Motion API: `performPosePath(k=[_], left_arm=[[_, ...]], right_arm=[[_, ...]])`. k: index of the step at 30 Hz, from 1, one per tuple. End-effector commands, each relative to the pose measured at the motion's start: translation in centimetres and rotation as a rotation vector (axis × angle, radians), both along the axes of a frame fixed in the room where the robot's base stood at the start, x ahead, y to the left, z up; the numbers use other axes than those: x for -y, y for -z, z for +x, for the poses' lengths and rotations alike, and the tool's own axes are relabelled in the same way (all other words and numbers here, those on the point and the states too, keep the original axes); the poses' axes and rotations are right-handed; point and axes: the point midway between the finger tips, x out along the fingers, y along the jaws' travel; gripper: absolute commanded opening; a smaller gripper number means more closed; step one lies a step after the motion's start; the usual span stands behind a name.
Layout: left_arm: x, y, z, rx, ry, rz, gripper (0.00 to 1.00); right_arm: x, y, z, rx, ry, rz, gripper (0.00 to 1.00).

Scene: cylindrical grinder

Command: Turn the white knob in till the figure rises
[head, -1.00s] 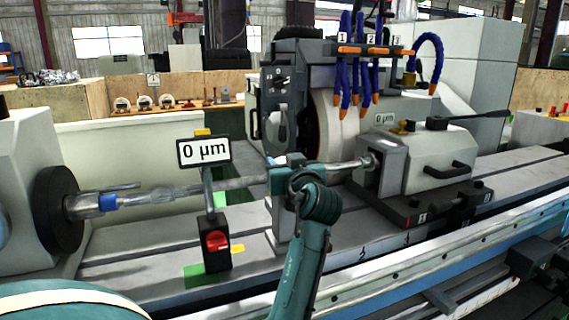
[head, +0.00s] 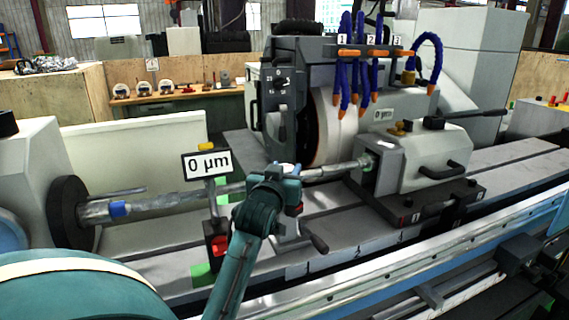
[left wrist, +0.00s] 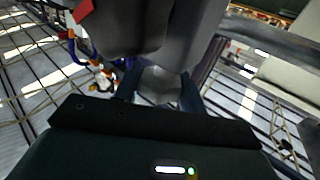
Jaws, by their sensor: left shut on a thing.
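The white knob (head: 284,168) shows only as a small pale patch at the steady rest under the long grey shaft (head: 170,200). My left gripper (head: 280,178) is at it, shut on it, and covers most of it. In the left wrist view a pale grey piece (left wrist: 159,86) sits between the dark fingers of the left gripper (left wrist: 160,95). The display (head: 208,163) on the post left of the gripper reads 0 µm. My right gripper is not in view.
The grinding wheel (head: 328,127) and blue coolant hoses (head: 362,75) stand just behind the gripper. A black lever (head: 316,241) juts out to its lower right. The tailstock (head: 425,160) is to the right, the black chuck (head: 70,213) to the left.

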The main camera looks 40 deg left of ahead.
Motion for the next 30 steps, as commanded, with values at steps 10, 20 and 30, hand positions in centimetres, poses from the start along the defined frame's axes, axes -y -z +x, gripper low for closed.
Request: performPosePath(k=[10, 20, 30], left_arm=[[-0.02, 0.15, 0.01, -0.002, 0.031, 0.000, 0.18], [-0.01, 0.15, 0.02, -0.002, 0.030, 0.000, 0.51], [0.00, 0.06, 0.01, -0.001, 0.030, 0.000, 0.62]], right_arm=[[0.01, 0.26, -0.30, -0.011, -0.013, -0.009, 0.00], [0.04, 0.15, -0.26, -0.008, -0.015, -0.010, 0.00], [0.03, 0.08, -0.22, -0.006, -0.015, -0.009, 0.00]])
